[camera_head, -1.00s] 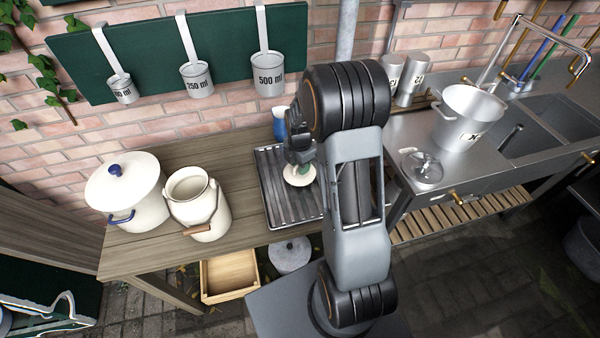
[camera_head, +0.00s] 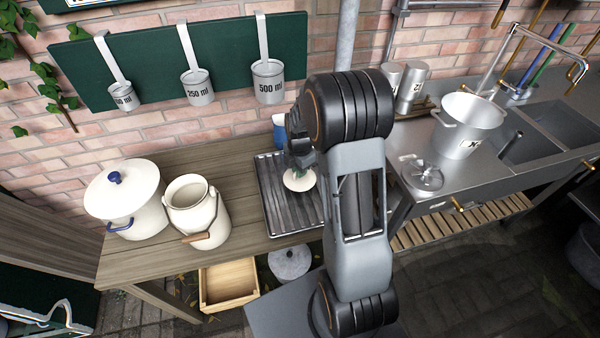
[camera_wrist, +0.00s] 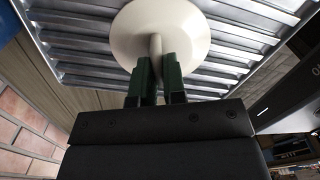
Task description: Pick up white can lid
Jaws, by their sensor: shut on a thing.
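The white can lid (camera_head: 300,181) is a round cream disc over the ribbed metal drain tray (camera_head: 274,205) on the wooden counter. In the wrist view the lid (camera_wrist: 160,27) shows its handle between my two green fingers. My gripper (camera_wrist: 158,66) is shut on that handle. In the head view my gripper (camera_head: 299,164) is at the lid's upper side and partly hides it. I cannot tell whether the lid touches the tray. An open cream milk can (camera_head: 196,215) with a wooden-grip bail handle stands left of the tray.
A lidded white pot (camera_head: 125,205) stands left of the can. A blue cup (camera_head: 279,130) is behind the tray. Measuring cups (camera_head: 268,82) hang on the green board. A steel pot (camera_head: 465,125) and a metal lid (camera_head: 422,176) are on the right counter.

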